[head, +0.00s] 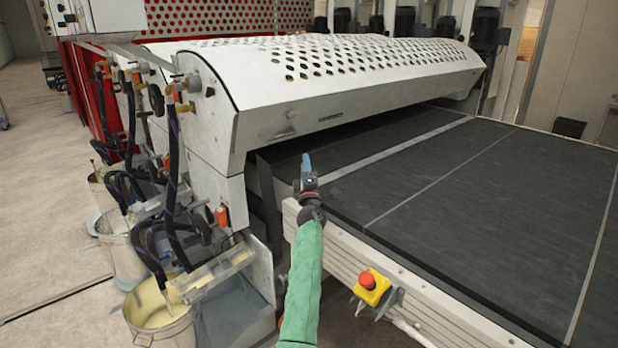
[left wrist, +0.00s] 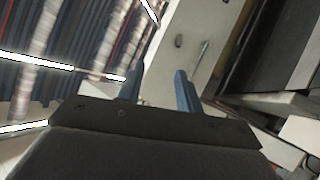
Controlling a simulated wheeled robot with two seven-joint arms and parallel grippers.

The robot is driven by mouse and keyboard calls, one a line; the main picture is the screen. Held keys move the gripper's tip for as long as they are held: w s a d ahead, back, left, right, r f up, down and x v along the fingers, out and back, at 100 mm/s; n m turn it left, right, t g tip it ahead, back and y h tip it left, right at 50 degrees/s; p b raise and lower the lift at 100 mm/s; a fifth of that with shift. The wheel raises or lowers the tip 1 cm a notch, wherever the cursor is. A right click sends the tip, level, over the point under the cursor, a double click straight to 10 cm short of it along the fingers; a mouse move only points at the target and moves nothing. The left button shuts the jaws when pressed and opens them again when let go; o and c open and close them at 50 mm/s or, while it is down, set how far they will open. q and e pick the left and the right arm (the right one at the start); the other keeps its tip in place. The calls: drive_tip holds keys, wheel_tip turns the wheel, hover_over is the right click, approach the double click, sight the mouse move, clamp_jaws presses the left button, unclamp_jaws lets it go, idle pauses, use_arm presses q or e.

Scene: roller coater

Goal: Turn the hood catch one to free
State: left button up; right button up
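The white perforated hood (head: 300,88) of the coater is down over the machine. A small latch-like handle (head: 284,134) sits low on its front face near the left end. In the left wrist view a thin light handle (left wrist: 201,53) shows on a pale panel, with a small dark fitting beside it; I cannot tell which is hood catch one or its setting. My left gripper (head: 306,162) is below and slightly right of the handle in the head view, apart from it. In the wrist view its blue fingers (left wrist: 158,88) are spread with nothing between them. My right gripper is out of view.
The dark conveyor bed (head: 470,180) lies to the right, with a pale side rail in front. A red emergency stop (head: 367,280) on a yellow box is on that rail. Hoses and paint buckets (head: 160,312) crowd the left side. Open floor lies farther left.

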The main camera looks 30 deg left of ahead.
use_arm(q)
drive_tip(key=shift+s+d+f+m+t+h, duration=0.35)
drive_tip(key=shift+d+f+m+h, duration=0.25)
drive_tip(key=shift+m+h, duration=0.25)
drive_tip(key=shift+s+d+f+m+t+h, duration=0.35)
drive_tip(key=shift+d+f+m+h, duration=0.2)
drive_tip(key=shift+m+h, duration=0.3)
